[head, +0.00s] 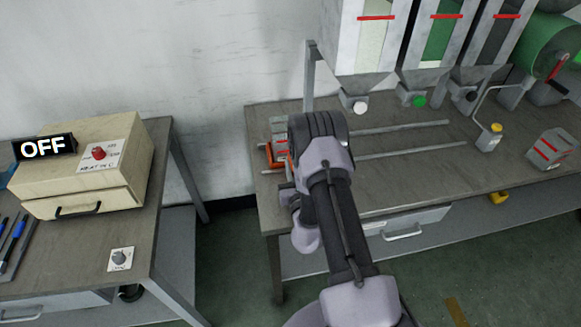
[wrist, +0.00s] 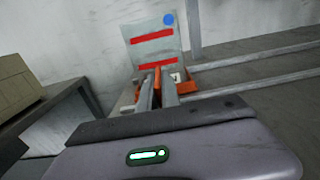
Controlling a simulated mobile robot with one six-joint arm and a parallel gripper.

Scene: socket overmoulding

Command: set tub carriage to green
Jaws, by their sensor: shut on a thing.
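The orange tub carriage (head: 269,155) sits at the left end of two rails on the bench, partly hidden by my arm. A clear tub with red lines (head: 279,128) stands on it. In the wrist view, the tub (wrist: 152,49) shows two red bands and a blue dot, with the orange carriage (wrist: 184,101) below. The hopper with green contents (head: 437,42) and green knob (head: 418,101) is farther right along the rails.
The rails (head: 400,129) look clear to the right of the carriage. A pale-filled hopper with a white knob (head: 360,107) and a dark one with a black knob (head: 470,96) flank the green one. A beige box (head: 100,165) with an OFF sign stands on the left table.

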